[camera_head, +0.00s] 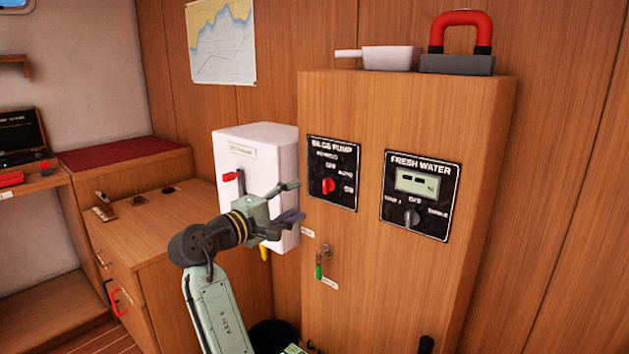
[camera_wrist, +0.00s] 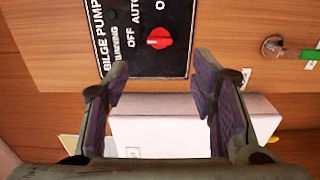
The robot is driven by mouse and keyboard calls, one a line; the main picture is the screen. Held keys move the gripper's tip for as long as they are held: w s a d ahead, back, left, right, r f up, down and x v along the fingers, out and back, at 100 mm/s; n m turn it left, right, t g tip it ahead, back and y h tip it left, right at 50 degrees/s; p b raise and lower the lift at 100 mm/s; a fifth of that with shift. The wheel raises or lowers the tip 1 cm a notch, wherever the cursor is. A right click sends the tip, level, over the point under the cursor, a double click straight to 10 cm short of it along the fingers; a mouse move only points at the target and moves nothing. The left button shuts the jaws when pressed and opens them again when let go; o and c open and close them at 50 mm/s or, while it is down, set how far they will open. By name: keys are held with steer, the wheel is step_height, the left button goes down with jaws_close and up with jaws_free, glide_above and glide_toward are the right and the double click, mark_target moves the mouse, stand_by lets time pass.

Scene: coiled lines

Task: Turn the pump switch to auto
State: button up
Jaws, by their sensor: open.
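The bilge pump panel (camera_head: 345,200) is a black plate on the side of the wooden cabinet, labelled OFF, AUTO and ON. Its red switch knob (camera_head: 328,186) sits low in the middle; it also shows in the wrist view (camera_wrist: 160,38), where the panel appears turned on its side. I cannot clearly tell which label the knob points to. My gripper (camera_head: 294,201) is open and empty, to the left of the panel and apart from the knob. In the wrist view my gripper (camera_wrist: 161,76) has its two fingers spread wide, with the knob beyond the fingertips and between their lines.
A fresh water panel (camera_head: 440,222) with a grey knob is to the right. A white box (camera_head: 270,140) with a red lever is close behind my gripper. A green-handled valve (camera_head: 320,270) is below the panel. A red-handled object (camera_head: 460,40) stands on the cabinet.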

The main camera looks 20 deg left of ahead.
mark_target(324, 187)
steer(key=p+x, duration=0.2)
steer(key=x, duration=0.7)
steer(key=shift+d+r+p, duration=0.1)
steer(key=shift+d+p, duration=0.05)
steer(key=shift+p, duration=0.25)
steer(key=shift+x, duration=0.85)
steer(key=shift+c, duration=0.2)
steer(key=c, duration=1.1)
